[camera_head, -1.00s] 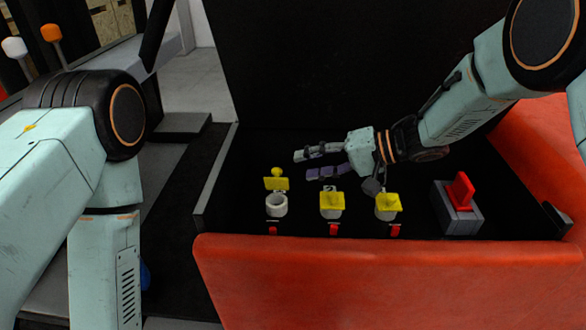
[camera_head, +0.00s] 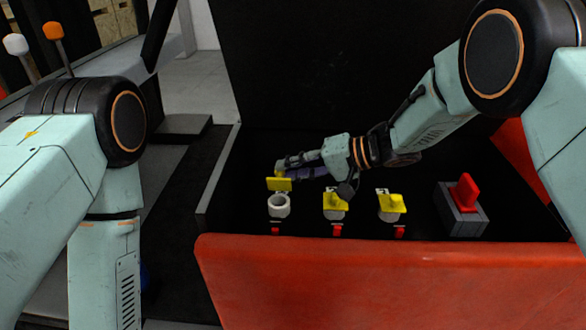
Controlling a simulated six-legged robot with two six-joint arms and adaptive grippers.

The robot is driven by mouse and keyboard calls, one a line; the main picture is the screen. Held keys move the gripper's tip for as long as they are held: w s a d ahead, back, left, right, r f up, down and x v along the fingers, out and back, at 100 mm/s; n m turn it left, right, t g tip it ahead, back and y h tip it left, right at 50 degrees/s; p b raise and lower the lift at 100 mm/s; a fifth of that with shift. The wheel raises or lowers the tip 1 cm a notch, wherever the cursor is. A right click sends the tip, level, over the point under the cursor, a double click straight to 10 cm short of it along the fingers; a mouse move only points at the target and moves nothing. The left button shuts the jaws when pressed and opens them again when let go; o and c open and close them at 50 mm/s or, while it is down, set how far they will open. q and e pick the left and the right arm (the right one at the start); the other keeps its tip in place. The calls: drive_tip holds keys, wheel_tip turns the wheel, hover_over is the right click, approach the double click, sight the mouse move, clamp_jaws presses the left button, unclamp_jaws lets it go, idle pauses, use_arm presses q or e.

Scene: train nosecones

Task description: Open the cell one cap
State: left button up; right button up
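Three white round cells stand in a row in the black-floored box. The leftmost cell (camera_head: 279,206) is uncovered, with its yellow cap (camera_head: 279,184) tilted up behind it. The middle yellow cap (camera_head: 336,202) and the right yellow cap (camera_head: 391,204) lie down over their cells. My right gripper (camera_head: 283,169) reaches leftward, with its fingertips at the top of the leftmost raised cap. The fingers partly cover the cap's knob. I cannot tell whether they touch it or how far apart they are. My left arm hangs at the left, its gripper outside the picture.
A grey block with a red lever (camera_head: 467,192) stands right of the cells. Small red tabs (camera_head: 337,230) sit in front of the cells. The box has a red front wall (camera_head: 390,280) and a tall black panel (camera_head: 350,70) behind.

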drive_tip(key=shift+s+a, duration=0.1)
clamp_jaws()
drive_tip(key=p, duration=0.3)
drive_tip(key=shift+w+r+m+g, duration=0.1)
drive_tip(key=shift+w+m+g, duration=0.2)
drive_tip(key=shift+m, duration=0.1)
drive_tip(key=shift+w+p, duration=0.15)
drive_tip(key=shift+p, duration=0.2)
drive_tip(key=shift+w+f+m+g, duration=0.3)
drive_tip(key=shift+m+g, duration=0.2)
drive_tip(key=shift+w+f+m+g+b, duration=0.15)
drive_tip(key=shift+w+m+g+b, duration=0.1)
drive_tip(key=shift+m+g+b, duration=0.15)
